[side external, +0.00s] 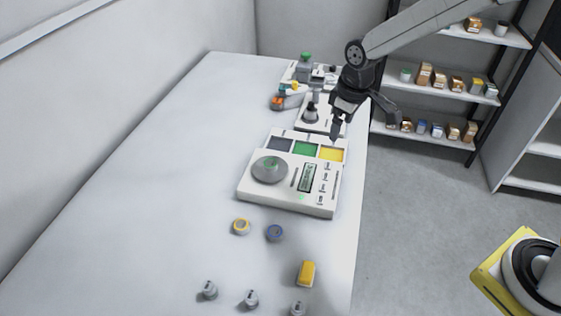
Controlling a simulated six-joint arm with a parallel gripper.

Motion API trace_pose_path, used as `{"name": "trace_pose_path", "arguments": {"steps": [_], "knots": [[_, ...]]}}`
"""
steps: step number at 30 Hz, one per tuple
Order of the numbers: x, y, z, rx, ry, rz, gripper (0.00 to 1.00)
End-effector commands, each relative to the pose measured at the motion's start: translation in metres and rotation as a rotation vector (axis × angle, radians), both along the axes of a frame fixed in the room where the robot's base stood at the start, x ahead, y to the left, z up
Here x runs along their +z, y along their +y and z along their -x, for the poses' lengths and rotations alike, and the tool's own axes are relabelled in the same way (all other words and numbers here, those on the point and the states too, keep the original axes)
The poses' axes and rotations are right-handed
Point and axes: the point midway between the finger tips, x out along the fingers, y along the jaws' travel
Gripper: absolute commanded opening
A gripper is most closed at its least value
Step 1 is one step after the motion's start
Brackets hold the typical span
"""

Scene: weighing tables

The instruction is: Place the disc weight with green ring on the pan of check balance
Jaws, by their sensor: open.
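A disc weight with a green ring (270,162) rests on the round grey pan (258,177) of the white balance with a green display (290,205). I take this balance to be the check balance; its label is too small to read. My gripper (364,126) is open and empty, above and to the right of the balance, near the table's right edge. It is clear of the disc weight.
Behind the balance are dark, green (305,149) and yellow (331,154) squares and another white device (318,127). In front lie a yellow-ringed disc (241,226), a blue-ringed disc (274,232), a yellow block (306,273) and small grey weights (251,298). The table's left is clear.

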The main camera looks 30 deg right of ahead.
Motion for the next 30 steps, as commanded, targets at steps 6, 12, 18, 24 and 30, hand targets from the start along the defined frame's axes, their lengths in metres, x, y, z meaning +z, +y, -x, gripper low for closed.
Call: {"name": "trace_pose_path", "arguments": {"steps": [6,12,18,24,30], "knots": [[0.002,-0.028,0.054,-0.151,-0.034,-0.019,0.92],[-0.002,-0.048,0.106,-0.288,-0.065,-0.038,0.92],[-0.008,-0.060,0.149,-0.391,-0.089,-0.054,0.92],[-0.012,-0.064,0.167,-0.437,-0.099,-0.061,0.92],[-0.012,-0.064,0.168,-0.440,-0.100,-0.062,0.92]]}}
